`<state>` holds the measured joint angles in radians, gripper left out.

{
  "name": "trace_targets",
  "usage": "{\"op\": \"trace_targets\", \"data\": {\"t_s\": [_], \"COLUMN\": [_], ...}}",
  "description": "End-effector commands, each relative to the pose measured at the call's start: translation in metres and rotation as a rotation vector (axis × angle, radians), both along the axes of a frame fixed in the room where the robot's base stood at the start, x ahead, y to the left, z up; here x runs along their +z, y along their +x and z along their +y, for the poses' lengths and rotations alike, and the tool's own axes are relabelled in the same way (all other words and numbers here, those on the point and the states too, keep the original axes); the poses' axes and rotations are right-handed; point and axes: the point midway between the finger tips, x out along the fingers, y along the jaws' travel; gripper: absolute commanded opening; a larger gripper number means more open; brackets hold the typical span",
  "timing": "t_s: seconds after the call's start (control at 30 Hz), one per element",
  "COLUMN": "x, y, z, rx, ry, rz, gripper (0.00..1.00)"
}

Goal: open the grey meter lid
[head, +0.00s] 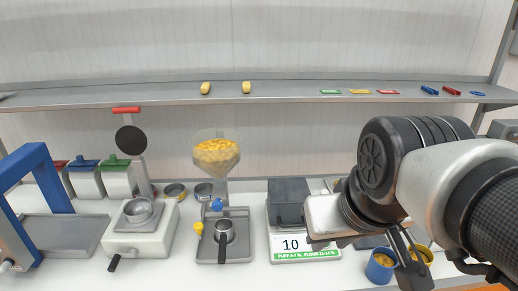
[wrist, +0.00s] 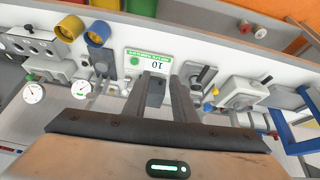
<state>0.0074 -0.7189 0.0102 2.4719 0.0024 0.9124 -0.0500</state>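The meter (head: 304,247) is a white unit with a display reading 10 and a green strip, at the centre right in the head view. Its dark grey lid (head: 289,187) sits on top at the back and looks closed. The meter shows upside down in the wrist view (wrist: 148,62), with a dark grey box part (wrist: 156,91) between my fingers in the picture. My gripper (wrist: 163,78) is open and empty, with a clear gap between its two fingers. In the head view my arm reaches in from the right, and its wrist hides the meter's right side.
A tray with a dark-handled cup (head: 223,232) stands left of the meter, below a hopper of yellow grains (head: 217,152). A blue cup (head: 380,266) and a yellow cup (head: 427,255) stand to the right. A shelf (head: 280,91) runs above the counter.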

Motion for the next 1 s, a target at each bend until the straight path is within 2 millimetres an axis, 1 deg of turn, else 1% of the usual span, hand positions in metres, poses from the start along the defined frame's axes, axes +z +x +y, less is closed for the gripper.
{"op": "trace_targets", "data": {"t_s": [0.07, 0.17, 0.2, 0.27, 0.3, 0.37, 0.4, 0.5, 0.6, 0.7, 0.73, 0.87, 0.97, 1.0], "x": [-0.002, -0.003, -0.004, -0.008, -0.011, -0.019, -0.025, -0.041, -0.056, -0.064, -0.066, -0.073, -0.084, -0.091], "y": [0.014, 0.047, 0.064, 0.093, 0.113, 0.143, 0.161, 0.202, 0.232, 0.249, 0.252, 0.258, 0.260, 0.261], "z": [0.002, 0.004, 0.005, 0.006, 0.007, 0.007, 0.007, 0.006, 0.004, 0.002, 0.001, 0.001, 0.001, 0.001], "rx": [0.084, 0.279, 0.377, 0.533, 0.640, 0.798, 0.901, 1.128, 1.299, 1.403, 1.423, 1.461, 1.461, 1.462], "ry": [-0.052, -0.157, -0.205, -0.272, -0.313, -0.366, -0.392, -0.441, -0.467, -0.483, -0.485, -0.490, -0.490, -0.489], "rz": [0.038, 0.102, 0.128, 0.165, 0.185, 0.212, 0.228, 0.247, 0.248, 0.242, 0.242, 0.240, 0.240, 0.240], "gripper": [0.29, 0.29, 0.29, 0.29, 0.29, 0.29, 0.29, 0.29, 0.29, 0.29, 0.29, 0.29, 0.29, 0.29]}}
